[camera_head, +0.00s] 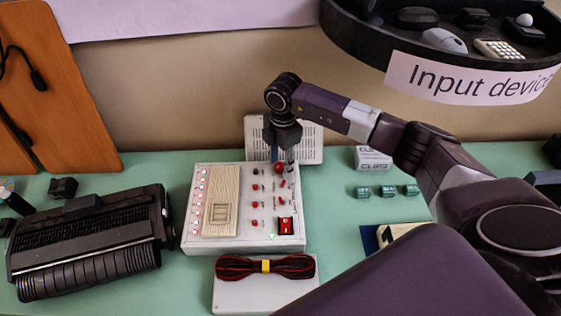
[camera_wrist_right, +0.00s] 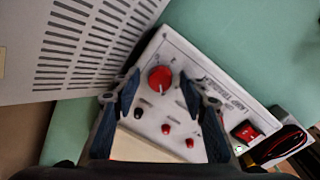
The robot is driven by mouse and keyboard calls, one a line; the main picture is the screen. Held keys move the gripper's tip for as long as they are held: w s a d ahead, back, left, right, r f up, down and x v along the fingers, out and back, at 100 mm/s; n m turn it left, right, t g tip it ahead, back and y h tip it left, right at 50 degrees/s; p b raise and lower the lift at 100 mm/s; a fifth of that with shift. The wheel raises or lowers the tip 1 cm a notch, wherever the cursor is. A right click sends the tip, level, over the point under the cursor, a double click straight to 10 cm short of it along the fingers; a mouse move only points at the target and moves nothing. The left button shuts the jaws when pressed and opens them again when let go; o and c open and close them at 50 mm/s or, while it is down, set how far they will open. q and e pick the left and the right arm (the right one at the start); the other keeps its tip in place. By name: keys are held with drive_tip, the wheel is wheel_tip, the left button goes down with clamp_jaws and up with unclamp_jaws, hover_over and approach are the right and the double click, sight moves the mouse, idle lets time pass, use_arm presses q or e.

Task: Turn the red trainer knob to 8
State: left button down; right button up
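The white trainer box (camera_head: 246,246) lies on the green table in the middle of the head view. Its red knob (camera_head: 279,168) is near the far right corner of the panel, partly hidden by my right gripper (camera_head: 282,158). In the right wrist view, the round red knob (camera_wrist_right: 160,76) has a pale pointer line. The scale numbers around it are too small to read. My right gripper (camera_wrist_right: 158,82) is open, its two dark blue fingers spread on either side of the knob. I see no finger clearly touching it. My left gripper is not in view.
A grey slotted panel (camera_head: 312,143) stands close behind the trainer. Smaller red knobs (camera_head: 255,210) and a red switch (camera_head: 286,226) are on its panel. A black device (camera_head: 85,250) lies left; a cable bundle (camera_head: 240,268) lies in front. Green blocks (camera_head: 387,191) sit to the right.

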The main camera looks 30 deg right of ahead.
sight(282, 167)
wheel_tip(282, 167, up, 12)
drive_tip(key=shift+s, duration=0.3)
idle(0.7)
